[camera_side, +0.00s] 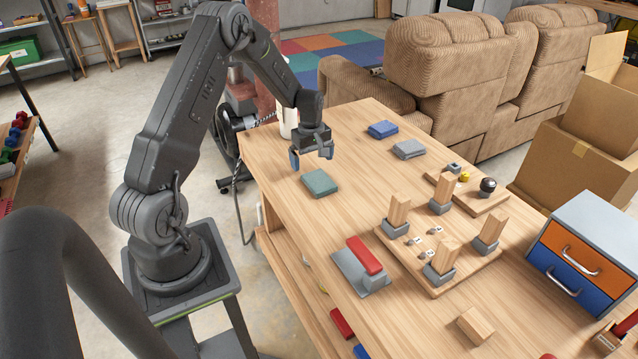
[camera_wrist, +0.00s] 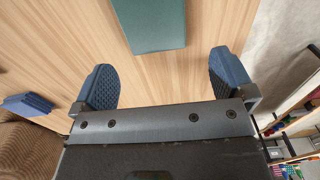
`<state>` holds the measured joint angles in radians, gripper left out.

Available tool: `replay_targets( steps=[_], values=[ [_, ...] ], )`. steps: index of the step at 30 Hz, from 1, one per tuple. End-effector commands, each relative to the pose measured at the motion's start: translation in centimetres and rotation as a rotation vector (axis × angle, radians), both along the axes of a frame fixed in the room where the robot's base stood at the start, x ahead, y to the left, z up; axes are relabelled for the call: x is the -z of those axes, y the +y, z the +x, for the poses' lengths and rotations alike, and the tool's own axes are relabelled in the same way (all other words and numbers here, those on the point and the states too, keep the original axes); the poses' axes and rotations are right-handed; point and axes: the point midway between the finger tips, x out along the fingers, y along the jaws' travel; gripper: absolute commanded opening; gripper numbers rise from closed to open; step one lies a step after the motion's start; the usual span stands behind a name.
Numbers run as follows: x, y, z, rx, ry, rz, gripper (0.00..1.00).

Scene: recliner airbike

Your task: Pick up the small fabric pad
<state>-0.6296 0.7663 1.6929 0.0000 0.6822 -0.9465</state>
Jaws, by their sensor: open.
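Three flat folded pads lie on the wooden table. A teal pad (camera_side: 320,183) is near the table's left edge, a blue pad (camera_side: 383,129) is towards the back, and a grey pad (camera_side: 409,149) is to the right of the blue one. I cannot tell which one the task means. My gripper (camera_side: 311,157) is open and empty above the table, just behind the teal pad. In the wrist view the teal pad (camera_wrist: 150,25) lies ahead of the blue fingertips (camera_wrist: 165,78), roughly between them in line. The blue pad (camera_wrist: 28,105) shows at the left edge.
A board with several upright wooden blocks (camera_side: 398,210) stands mid-table. A smaller board (camera_side: 478,202) holds knobs. A red-handled grey tool (camera_side: 362,268) lies in front. A drawer cabinet (camera_side: 585,250) stands at the right. Table around the teal pad is clear.

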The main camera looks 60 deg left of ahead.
Motion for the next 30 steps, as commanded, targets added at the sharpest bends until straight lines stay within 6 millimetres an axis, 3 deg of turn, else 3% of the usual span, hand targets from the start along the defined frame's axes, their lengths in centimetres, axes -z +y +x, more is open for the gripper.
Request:
replay_targets(
  steps=[12,21,30],
  values=[
    [4.9,-0.7,0.4,0.001,0.0,-0.001,1.0],
    [5.2,-0.7,0.4,0.001,-0.002,-0.001,1.0],
    [5.2,-0.7,0.4,0.001,-0.001,-0.001,0.71]
  ],
)
